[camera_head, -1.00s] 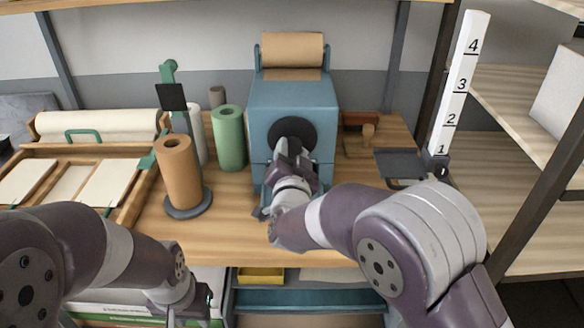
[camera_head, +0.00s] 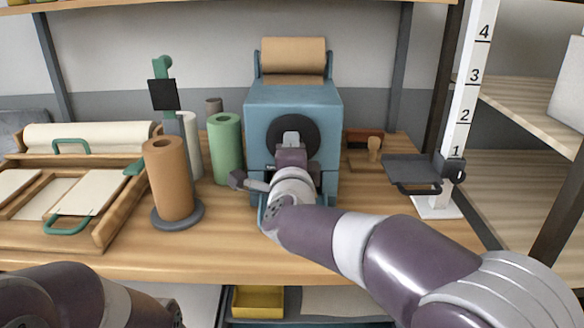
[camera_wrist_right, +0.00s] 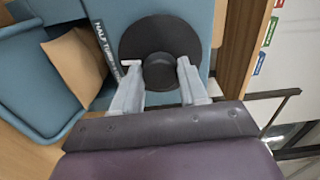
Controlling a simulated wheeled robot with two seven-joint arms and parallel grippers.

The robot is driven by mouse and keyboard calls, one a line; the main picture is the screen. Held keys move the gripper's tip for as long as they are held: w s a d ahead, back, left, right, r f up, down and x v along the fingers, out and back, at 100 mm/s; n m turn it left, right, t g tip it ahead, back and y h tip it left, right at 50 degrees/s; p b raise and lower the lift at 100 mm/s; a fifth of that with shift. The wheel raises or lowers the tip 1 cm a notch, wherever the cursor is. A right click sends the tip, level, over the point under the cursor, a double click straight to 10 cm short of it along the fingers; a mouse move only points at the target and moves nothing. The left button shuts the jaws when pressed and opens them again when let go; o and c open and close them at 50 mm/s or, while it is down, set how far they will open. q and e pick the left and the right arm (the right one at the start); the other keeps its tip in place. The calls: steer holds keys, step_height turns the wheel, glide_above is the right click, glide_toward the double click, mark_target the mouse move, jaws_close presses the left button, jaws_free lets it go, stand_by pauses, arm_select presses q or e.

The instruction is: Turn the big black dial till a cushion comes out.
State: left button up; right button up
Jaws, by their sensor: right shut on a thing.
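The big black dial (camera_head: 309,138) is on the front of the blue machine (camera_head: 265,100). In the right wrist view the dial (camera_wrist_right: 140,35) shows a round raised knob (camera_wrist_right: 160,72) at its middle. My right gripper (camera_head: 291,137) is at the dial, its two fingers (camera_wrist_right: 157,84) on either side of this knob and shut on it. A brown paper piece (camera_wrist_right: 78,66) shows at the blue machine's front, beside the "HALF TURN" label (camera_wrist_right: 105,52). I cannot tell whether it is a filled cushion.
A brown paper roll (camera_head: 292,55) sits on top of the machine. An orange-brown roll (camera_head: 167,180) and a green roll (camera_head: 225,150) stand left of it. A black platform (camera_head: 413,170) by a numbered white post (camera_head: 470,100) is at the right. A yellow bin (camera_head: 258,301) sits below the bench.

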steer(key=shift+m+b, duration=1)
steer(key=shift+m, duration=0.2)
steer(key=o, duration=1.1)
steer(key=shift+c, duration=0.2)
steer(key=s, duration=1.2)
steer(key=shift+s, duration=0.3)
